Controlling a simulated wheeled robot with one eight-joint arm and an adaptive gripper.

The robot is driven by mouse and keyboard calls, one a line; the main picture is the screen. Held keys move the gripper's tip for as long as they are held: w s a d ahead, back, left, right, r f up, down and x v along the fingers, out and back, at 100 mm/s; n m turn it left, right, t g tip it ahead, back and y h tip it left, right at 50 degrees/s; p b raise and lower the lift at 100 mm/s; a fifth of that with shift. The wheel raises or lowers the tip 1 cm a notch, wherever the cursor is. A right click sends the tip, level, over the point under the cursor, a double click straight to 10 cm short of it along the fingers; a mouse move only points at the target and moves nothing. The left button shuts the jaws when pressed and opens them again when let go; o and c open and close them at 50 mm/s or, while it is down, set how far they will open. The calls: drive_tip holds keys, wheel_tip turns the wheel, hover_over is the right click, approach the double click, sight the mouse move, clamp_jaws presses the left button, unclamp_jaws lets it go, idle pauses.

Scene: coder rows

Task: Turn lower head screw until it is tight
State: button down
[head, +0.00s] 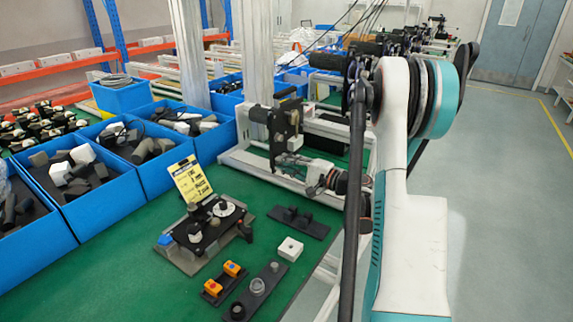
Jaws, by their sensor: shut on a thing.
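A black coder head (285,125) with a pale block on it stands upright on a white frame at the centre of the head view, beside a metal column. My gripper (313,178) is at the lower right of the coder head, with its fingers pointing left towards the head's lower part. It is shut on what appears to be the lower head screw. The screw itself is too small and too covered by the fingers to make out. How tight it sits cannot be seen.
Blue bins (98,180) with grey and white parts line the left of the green bench (120,285). A fixture with a yellow label (192,180), a button box (224,280), a black plate (298,222) and a white block (290,248) stand in front. The right-hand floor is clear.

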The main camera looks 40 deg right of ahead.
drive_tip(key=shift+m, duration=0.4)
drive_tip(key=shift+f, duration=0.1)
drive_tip(key=c, duration=1.5)
unclamp_jaws()
drive_tip(key=shift+d, duration=0.1)
drive_tip(key=shift+s, duration=0.1)
drive_tip(key=v, duration=1.1)
drive_tip(key=shift+s+d, duration=0.1)
drive_tip(key=shift+s, duration=0.3)
